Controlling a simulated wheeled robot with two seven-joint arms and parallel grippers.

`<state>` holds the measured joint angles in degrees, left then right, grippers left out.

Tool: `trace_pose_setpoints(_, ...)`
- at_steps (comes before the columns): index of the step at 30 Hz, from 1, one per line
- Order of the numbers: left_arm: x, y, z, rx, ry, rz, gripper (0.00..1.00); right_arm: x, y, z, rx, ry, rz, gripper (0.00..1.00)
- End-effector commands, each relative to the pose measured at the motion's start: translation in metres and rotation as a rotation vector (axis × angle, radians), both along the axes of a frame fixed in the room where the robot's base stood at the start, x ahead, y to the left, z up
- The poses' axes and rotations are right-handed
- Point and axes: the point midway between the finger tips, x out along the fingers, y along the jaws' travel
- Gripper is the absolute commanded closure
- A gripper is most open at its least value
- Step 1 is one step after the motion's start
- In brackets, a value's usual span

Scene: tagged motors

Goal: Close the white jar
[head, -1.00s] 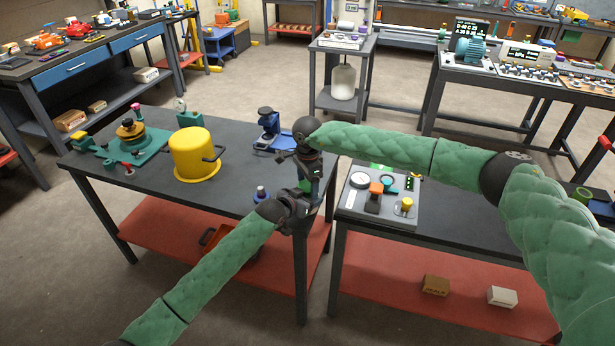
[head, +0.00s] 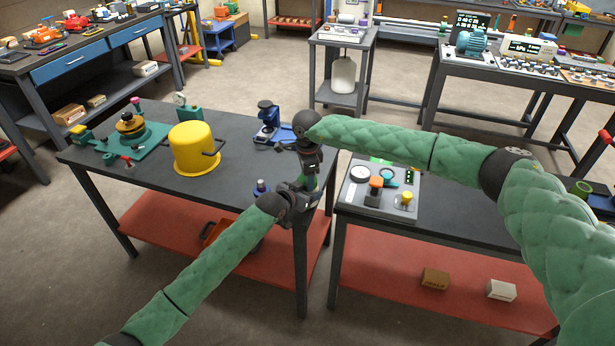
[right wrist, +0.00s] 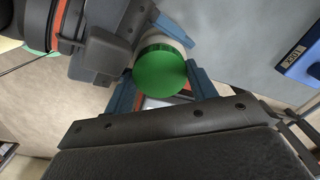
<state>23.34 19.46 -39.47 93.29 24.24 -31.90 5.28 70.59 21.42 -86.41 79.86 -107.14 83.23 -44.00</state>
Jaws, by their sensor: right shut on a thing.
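The white jar (right wrist: 166,43) shows in the right wrist view as a pale rim beside its round green lid (right wrist: 160,72). The lid sits over the jar's mouth; I cannot tell how tightly. My right gripper (head: 311,181) points down, and its blue fingers stand on both sides of the lid, shut on it. My left gripper (head: 300,195) comes in from the lower left, just below the right one. In the right wrist view a blue finger of it lies against the jar, which it holds. In the head view the jar is mostly hidden by the grippers.
A yellow pot (head: 192,148), a blue device (head: 267,122) and a green fixture (head: 138,142) stand on the left table. A small blue-capped thing (head: 261,187) is close to my left wrist. A grey panel (head: 372,207) lies on the right table. A gap separates the tables.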

Motion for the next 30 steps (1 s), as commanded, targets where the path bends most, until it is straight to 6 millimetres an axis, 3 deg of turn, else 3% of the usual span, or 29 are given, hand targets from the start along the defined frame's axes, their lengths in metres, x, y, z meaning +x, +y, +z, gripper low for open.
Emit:
trace_pose_setpoints(10, -0.001, -0.001, 0.0, 0.0, 0.0, -0.001, 0.98, 0.001, 0.0, 0.001, 0.001, -0.002, -0.038, 0.71)
trace_pose_setpoints(11, -0.001, -0.001, 0.0, 0.0, 0.0, -0.001, 0.98, 0.001, 0.0, 0.001, 0.001, -0.002, -0.038, 0.42)
trace_pose_setpoints(14, -0.001, -0.001, 0.0, 0.0, 0.0, -0.001, 0.98, 0.001, 0.0, 0.001, 0.0, -0.002, -0.038, 0.22)
trace_pose_setpoints(23, 0.0, 0.0, 0.0, 0.0, 0.0, -0.001, 0.98, 0.0, 0.0, 0.001, 0.0, -0.001, -0.037, 0.22)
trace_pose_setpoints(30, 0.0, 0.0, 0.0, 0.001, 0.001, 0.0, 0.98, 0.0, 0.0, 0.021, 0.002, -0.003, -0.037, 0.22)
